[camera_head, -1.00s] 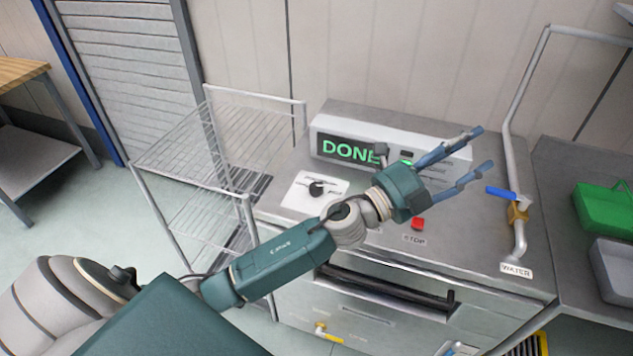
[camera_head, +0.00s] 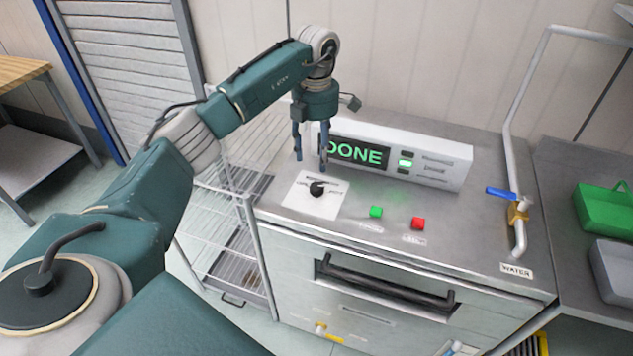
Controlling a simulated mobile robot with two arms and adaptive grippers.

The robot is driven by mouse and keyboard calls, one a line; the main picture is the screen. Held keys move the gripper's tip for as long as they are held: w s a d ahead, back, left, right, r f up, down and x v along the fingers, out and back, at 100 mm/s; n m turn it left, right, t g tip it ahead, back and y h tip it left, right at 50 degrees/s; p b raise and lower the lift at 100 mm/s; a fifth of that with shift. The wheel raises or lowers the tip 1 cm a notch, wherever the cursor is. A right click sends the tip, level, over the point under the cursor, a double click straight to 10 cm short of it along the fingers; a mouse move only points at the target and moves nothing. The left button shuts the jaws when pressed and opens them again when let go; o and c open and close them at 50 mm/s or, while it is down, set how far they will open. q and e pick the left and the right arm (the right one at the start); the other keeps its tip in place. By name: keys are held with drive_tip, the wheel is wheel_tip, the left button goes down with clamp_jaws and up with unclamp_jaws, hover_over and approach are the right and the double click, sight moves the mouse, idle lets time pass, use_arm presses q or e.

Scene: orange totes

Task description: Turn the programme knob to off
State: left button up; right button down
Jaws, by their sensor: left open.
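The programme knob (camera_head: 317,189) is a small black dial on a white label plate (camera_head: 301,201) on the machine's steel top, at the front left. The print on the plate is too small to read. My left gripper (camera_head: 311,165) points down just above and behind the knob, with its blue fingers apart and nothing between them. It appears clear of the knob. The display (camera_head: 354,153) reads DONE in green, its left end partly covered by the gripper. My right gripper is not in view.
A green button (camera_head: 376,212) and a red stop button (camera_head: 417,223) sit right of the knob. A water pipe with a blue valve handle (camera_head: 501,193) rises at the right. A wire rack (camera_head: 226,225) stands left of the machine.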

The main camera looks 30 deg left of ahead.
sight(317, 186)
use_arm(q)
wheel_tip(317, 186, down, 9)
drive_tip(key=p, duration=0.3)
drive_tip(key=shift+d+r, duration=0.1)
drive_tip(key=shift+d, duration=0.05)
drive_tip(key=shift+w+f, duration=0.1)
drive_tip(key=shift+f, duration=0.75)
drive_tip(key=c, duration=1.1)
drive_tip(key=shift+c, duration=0.3)
